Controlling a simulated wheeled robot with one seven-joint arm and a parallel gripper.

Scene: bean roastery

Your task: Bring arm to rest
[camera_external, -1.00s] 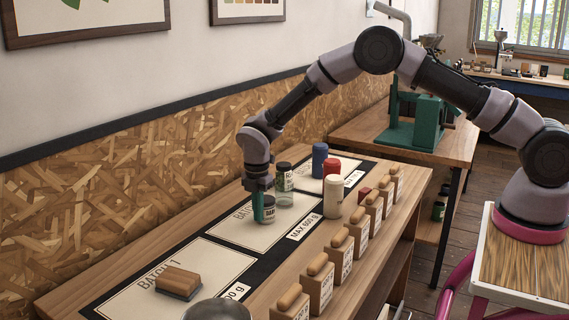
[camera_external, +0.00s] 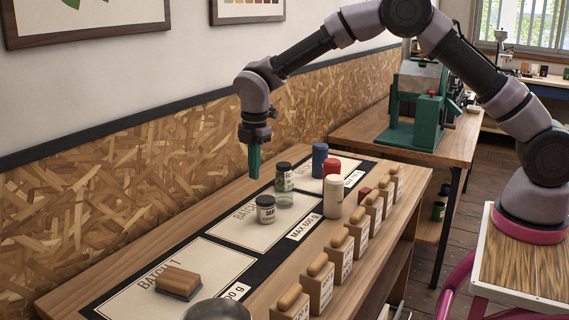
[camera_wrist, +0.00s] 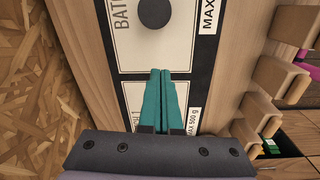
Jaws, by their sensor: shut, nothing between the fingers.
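My gripper (camera_external: 254,163) points down above the middle batch card (camera_external: 236,232) on the wooden bench. Its teal fingers are together and empty. In the wrist view the shut fingers (camera_wrist: 160,75) reach toward the gap between two batch cards. A jar with a dark lid and a label (camera_external: 265,209) stands upright on the middle card, below and apart from the fingers. In the wrist view its round dark lid (camera_wrist: 154,12) shows near the top edge.
A wooden brush (camera_external: 179,282) lies on the nearest card. The wall runs behind.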

